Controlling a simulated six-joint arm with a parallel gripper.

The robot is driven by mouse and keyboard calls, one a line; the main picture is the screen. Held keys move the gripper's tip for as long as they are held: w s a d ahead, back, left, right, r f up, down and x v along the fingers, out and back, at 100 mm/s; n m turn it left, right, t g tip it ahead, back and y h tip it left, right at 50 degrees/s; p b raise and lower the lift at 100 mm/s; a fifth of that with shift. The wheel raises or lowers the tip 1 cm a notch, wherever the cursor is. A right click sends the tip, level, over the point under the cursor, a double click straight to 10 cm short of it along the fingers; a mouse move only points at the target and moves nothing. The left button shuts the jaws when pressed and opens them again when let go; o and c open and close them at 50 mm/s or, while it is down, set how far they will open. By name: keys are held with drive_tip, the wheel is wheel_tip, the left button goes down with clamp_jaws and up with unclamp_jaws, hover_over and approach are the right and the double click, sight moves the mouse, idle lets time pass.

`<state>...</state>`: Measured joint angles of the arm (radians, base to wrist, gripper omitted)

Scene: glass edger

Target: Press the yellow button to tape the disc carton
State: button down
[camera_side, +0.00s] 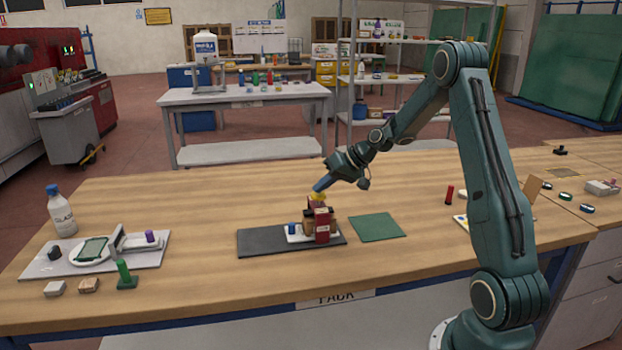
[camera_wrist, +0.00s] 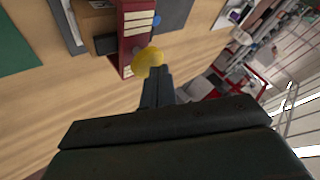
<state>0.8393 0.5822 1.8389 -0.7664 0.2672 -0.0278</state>
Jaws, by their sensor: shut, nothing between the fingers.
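The yellow button (camera_wrist: 148,60) shows in the wrist view, round and domed, right at the tip of my gripper (camera_wrist: 158,72). The button also shows in the side view (camera_side: 318,196), beside the blue end of my arm. My gripper is shut and empty, its fingers together at the near edge of the button. I cannot tell whether it is touching or pressed. A dark red machine with pale labels (camera_wrist: 135,25) stands at the button; it shows in the side view (camera_side: 322,225) too. A brown carton-like block (camera_side: 308,222) sits beside the red part, partly hidden.
A dark mat (camera_side: 265,241) lies under the machine, and a green mat (camera_side: 378,227) lies to its right. A small red cylinder (camera_side: 449,195) stands farther right. A grey tray (camera_side: 60,266) and a white bottle (camera_side: 62,212) are at the left. Bare wood lies between.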

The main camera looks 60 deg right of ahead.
sight(322, 195)
drive_tip(key=shift+f, duration=0.5)
idle(0.6)
drive_tip(key=shift+r, duration=1.2)
drive_tip(key=shift+r, duration=0.2)
drive_tip(key=shift+r, duration=2.35)
